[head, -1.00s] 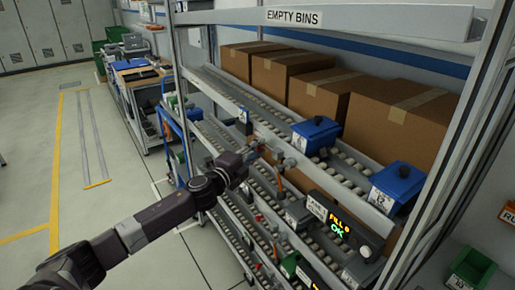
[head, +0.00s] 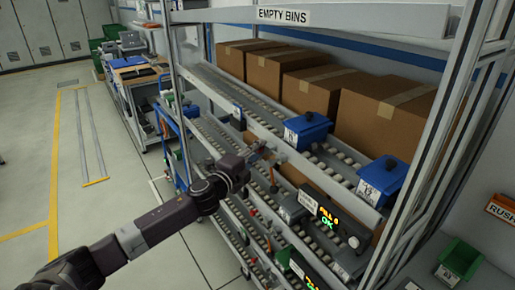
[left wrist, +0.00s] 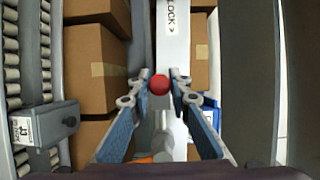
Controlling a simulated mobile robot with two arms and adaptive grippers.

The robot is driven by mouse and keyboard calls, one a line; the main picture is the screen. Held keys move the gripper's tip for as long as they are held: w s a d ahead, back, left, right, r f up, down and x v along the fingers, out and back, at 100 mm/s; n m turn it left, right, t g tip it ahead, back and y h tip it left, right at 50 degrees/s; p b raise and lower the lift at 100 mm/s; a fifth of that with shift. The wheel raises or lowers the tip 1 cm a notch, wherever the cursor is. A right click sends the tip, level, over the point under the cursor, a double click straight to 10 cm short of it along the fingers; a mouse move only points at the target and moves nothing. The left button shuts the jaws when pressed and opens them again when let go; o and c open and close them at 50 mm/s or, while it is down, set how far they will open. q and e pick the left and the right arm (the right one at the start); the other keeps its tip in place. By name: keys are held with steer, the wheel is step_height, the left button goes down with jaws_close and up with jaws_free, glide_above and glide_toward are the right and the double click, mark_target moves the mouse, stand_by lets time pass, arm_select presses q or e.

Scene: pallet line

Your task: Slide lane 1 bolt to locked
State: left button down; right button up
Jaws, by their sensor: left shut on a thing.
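My left gripper (head: 260,150) reaches in from the left to the front of the flow rack. In the left wrist view its two blue-padded fingers (left wrist: 160,86) are shut on a red ball knob (left wrist: 160,84), one finger on each side. The knob lies over a pale plate (left wrist: 173,40) printed with "LOCK" and an arrow. I take the knob to be the bolt's handle; the bolt's body and its exact position are not clear. In the head view the knob is too small to make out. My right gripper is in neither view.
A dark display box (head: 322,212) with lit text sits right of my gripper. A rack post (head: 455,110) stands at right. Floor at left is clear.

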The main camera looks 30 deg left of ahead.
arm_select(q)
steer(key=shift+d+f, duration=0.2)
steer(key=shift+f, duration=0.05)
steer(key=c, duration=2)
jaws_free()
steer(key=shift+s, duration=0.1)
steer(key=shift+c, duration=0.2)
steer(key=shift+o, duration=1.1)
steer(key=shift+r, duration=0.1)
steer(key=shift+d+r, duration=0.1)
steer(key=shift+d, duration=0.1)
steer(key=shift+a, duration=0.2)
steer(key=shift+s, duration=0.25)
steer(key=s, duration=1.1)
steer(key=shift+s+d, duration=0.2)
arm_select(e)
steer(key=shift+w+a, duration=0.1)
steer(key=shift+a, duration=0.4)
